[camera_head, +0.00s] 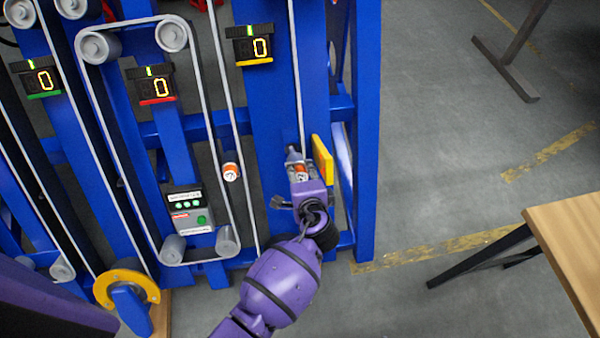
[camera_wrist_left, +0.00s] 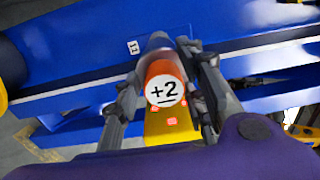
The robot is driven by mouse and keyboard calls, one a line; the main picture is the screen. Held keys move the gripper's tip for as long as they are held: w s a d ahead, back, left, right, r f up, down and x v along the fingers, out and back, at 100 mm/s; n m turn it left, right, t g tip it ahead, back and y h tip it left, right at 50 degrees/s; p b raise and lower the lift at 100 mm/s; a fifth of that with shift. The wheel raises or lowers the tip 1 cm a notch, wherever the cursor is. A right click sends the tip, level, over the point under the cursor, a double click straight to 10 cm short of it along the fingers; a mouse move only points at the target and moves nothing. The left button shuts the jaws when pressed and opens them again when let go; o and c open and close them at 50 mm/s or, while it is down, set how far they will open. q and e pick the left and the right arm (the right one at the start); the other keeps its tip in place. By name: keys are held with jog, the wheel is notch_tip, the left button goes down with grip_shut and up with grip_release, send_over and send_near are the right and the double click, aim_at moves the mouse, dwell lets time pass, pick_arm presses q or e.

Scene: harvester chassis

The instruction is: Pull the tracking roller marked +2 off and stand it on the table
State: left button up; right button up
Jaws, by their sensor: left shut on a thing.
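The tracking roller marked +2 (camera_wrist_left: 165,90) has an orange body and a white face with black print, in the left wrist view. It points toward the camera between the two fingers of my left gripper (camera_wrist_left: 168,75). In the head view, my left gripper (camera_head: 300,170) is at the right blue post of the frame, shut on the roller, of which only a little orange shows. The roller still appears to be at its mount on the frame; whether it is seated there cannot be told. The table (camera_head: 570,235) has a wooden top and stands at the right, apart from the gripper.
A yellow plate (camera_head: 322,160) is right beside the gripper. Another orange roller (camera_head: 230,172) sits on a belt to the left, near a grey control box (camera_head: 190,210). The grey floor between frame and table is open.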

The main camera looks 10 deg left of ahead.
pick_arm(q)
jog(key=shift+p+v, duration=0.4)
jog(key=shift+v, duration=0.5)
jog(key=shift+s+r, duration=0.1)
jog(key=shift+r, duration=0.1)
